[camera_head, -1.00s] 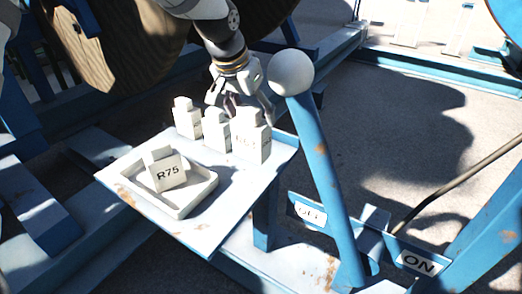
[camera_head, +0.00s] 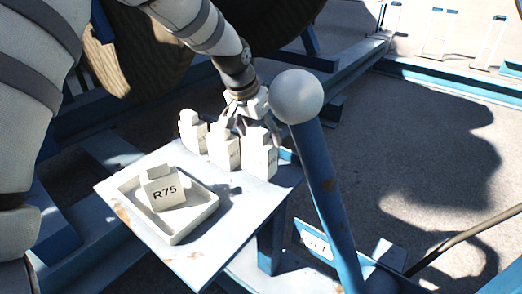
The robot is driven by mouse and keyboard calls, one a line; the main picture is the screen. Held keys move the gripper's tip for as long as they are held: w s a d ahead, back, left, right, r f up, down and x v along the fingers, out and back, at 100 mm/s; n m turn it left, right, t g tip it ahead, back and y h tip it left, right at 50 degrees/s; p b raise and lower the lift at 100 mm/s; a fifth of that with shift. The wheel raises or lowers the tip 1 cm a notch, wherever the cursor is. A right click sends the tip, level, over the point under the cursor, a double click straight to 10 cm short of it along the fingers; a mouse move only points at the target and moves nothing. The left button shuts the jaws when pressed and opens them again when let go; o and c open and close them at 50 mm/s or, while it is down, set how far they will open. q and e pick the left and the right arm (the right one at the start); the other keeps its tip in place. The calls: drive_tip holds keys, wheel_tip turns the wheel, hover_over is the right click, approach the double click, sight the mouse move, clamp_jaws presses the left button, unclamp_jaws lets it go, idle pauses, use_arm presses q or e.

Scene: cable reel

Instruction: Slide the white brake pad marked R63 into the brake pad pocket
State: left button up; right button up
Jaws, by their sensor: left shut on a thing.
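Three white stepped brake pads stand upright in a row at the back of a blue-grey shelf: a left one (camera_head: 193,134), a middle one (camera_head: 223,148) and a right one (camera_head: 260,158). Their markings are too small or shaded to read. My left gripper (camera_head: 256,130) reaches down from above and is shut on the right pad, which still stands at the shelf's back edge. Its fingers partly hide the pad's top. I cannot make out the brake pad pocket. My right gripper is not in view.
A white pad marked R75 (camera_head: 163,189) sits tilted in a shallow white tray (camera_head: 180,232) on the shelf (camera_head: 225,238). A blue lever with a white ball (camera_head: 296,97) rises close to the right of my gripper. A large wooden reel (camera_head: 140,70) stands behind.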

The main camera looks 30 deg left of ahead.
sight(260, 146)
use_arm(q)
drive_tip(key=shift+f, duration=1.65)
drive_tip(key=o, duration=2)
drive_tip(key=shift+f, duration=0.2)
drive_tip(key=shift+c, duration=0.2)
drive_tip(key=shift+f, duration=0.1)
drive_tip(key=shift+f, duration=0.1)
drive_tip(key=p+v, duration=0.1)
drive_tip(key=v, duration=1.1)
drive_tip(key=shift+s+p, duration=0.2)
drive_tip(key=shift+p, duration=0.15)
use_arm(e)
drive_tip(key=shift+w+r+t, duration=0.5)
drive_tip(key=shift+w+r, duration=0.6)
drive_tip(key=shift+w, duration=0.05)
